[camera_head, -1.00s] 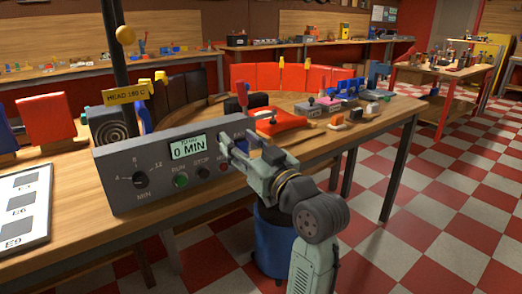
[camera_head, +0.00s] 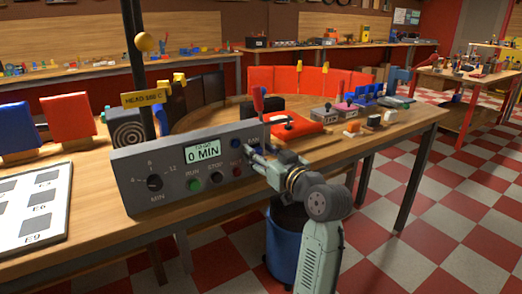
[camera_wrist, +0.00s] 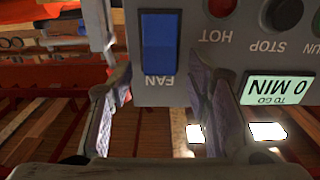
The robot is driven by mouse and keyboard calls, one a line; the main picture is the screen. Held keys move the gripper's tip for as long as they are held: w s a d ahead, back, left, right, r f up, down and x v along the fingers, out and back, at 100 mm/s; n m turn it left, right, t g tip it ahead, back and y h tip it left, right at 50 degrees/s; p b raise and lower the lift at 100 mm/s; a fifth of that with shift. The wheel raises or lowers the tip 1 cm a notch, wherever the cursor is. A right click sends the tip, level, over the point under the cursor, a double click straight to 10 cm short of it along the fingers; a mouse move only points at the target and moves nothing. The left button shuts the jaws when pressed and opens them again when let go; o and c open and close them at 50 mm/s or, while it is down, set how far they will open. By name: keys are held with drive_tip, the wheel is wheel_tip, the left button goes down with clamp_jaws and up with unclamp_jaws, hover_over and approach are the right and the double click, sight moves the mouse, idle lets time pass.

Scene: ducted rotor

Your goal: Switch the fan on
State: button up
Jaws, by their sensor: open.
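The grey control panel (camera_head: 130,180) stands upright at the front edge of the wooden bench. In the wrist view, the panel appears upside down, and the blue rocker switch (camera_wrist: 160,45) sits beside the label FAN. Which way the rocker is tipped cannot be told. My gripper (camera_head: 250,157) is at the panel's right end and hides most of the switch in the head view. In the wrist view, my gripper (camera_wrist: 161,85) is open and empty, its two fingers apart on either side of the FAN label. Contact with the panel cannot be told.
Close by on the panel are the red HOT part (camera_wrist: 221,7), black STOP button (camera_wrist: 284,14), green RUN button (camera_head: 194,185) and display (camera_head: 203,151) reading 0 MIN. A red-handled tool (camera_head: 258,97) rises behind the panel. A blue bin (camera_head: 285,250) stands below the bench.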

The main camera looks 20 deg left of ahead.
drive_tip(key=shift+w+a, duration=0.1)
drive_tip(key=shift+c, duration=0.4)
clamp_jaws()
